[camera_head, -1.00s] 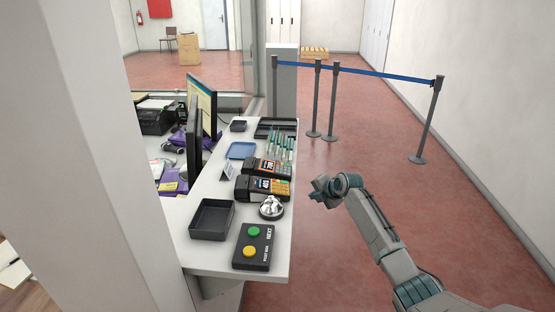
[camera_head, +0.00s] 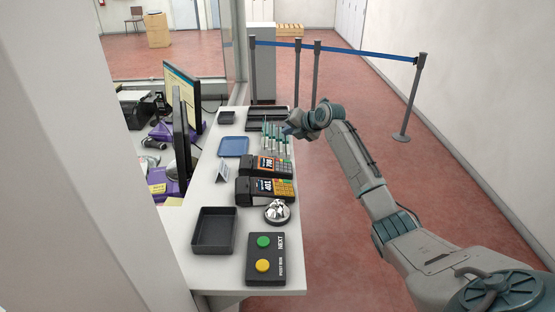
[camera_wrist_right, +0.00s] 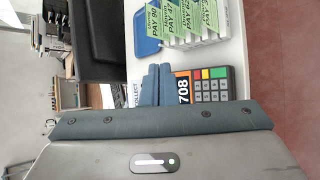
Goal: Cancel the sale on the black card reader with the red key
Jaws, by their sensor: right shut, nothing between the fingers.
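Two black card readers lie on the counter in the head view. The farther one (camera_head: 263,167) has an orange screen. The nearer one (camera_head: 262,191) has a screen reading 401. In the right wrist view a reader with an orange screen reading 708 (camera_wrist_right: 183,88) shows its grey keypad, a red key (camera_wrist_right: 196,74) and a green key (camera_wrist_right: 219,72) in the top row. My right gripper (camera_head: 290,130) is above the counter's right edge, beyond the readers. Its fingers (camera_wrist_right: 157,85) are shut and empty, overlapping the reader's screen end in the wrist view. My left gripper is out of view.
Upright green-labelled cards (camera_wrist_right: 185,20) stand in a rack beyond the readers, beside a blue tray (camera_head: 233,147). Nearer are a silver bell (camera_head: 277,211), a black tray (camera_head: 214,231) and a two-button box (camera_head: 264,258). Monitors (camera_head: 182,125) stand left. Open floor lies right.

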